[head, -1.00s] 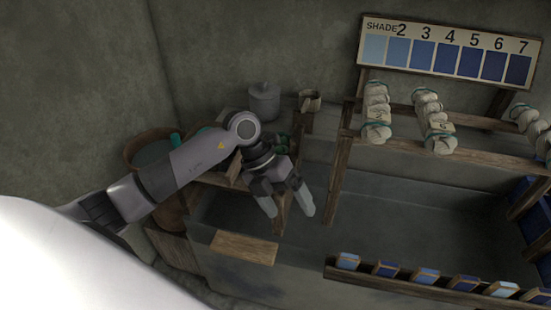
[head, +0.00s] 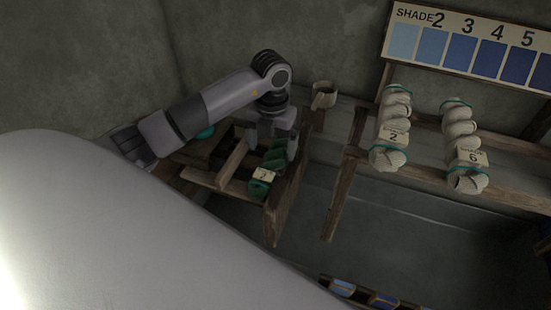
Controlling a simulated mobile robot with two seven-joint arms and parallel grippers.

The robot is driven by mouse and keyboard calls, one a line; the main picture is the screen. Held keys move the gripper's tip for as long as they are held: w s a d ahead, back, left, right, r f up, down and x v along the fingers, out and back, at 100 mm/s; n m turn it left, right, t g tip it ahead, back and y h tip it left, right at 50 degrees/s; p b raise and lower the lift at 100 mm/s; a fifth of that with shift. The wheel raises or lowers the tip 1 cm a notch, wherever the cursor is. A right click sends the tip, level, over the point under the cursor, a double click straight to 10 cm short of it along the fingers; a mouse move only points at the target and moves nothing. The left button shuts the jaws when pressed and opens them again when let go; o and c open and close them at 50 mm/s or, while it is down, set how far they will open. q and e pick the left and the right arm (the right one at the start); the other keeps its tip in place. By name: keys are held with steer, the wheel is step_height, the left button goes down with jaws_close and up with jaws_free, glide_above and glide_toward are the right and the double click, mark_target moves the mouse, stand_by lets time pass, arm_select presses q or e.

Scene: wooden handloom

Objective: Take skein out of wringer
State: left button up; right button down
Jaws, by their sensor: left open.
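A dark green twisted skein (head: 275,160) with a small cream tag (head: 264,175) lies in the wooden wringer frame (head: 281,201), left of the middle in the head view. My left gripper (head: 272,150) is open and points down over the far part of the skein. Its fingers appear to be on either side of the skein; whether they touch it cannot be told. The gripper hides the skein's far end. My right gripper is not in view.
Pale skeins tagged 2 (head: 394,130) and 6 (head: 462,145) rest on wooden rails at the right. A shade board (head: 470,45) stands behind them. A small wooden cup-like piece (head: 324,95) is just right of my arm. A dark basin (head: 400,220) lies in front.

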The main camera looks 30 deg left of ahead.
mark_target(274, 156)
arm_select(q)
step_height(274, 156, down, 4)
steer(key=shift+d+f, duration=0.15)
steer(key=shift+w, duration=0.1)
steer(key=c, duration=1.2)
steer(key=shift+c, duration=0.2)
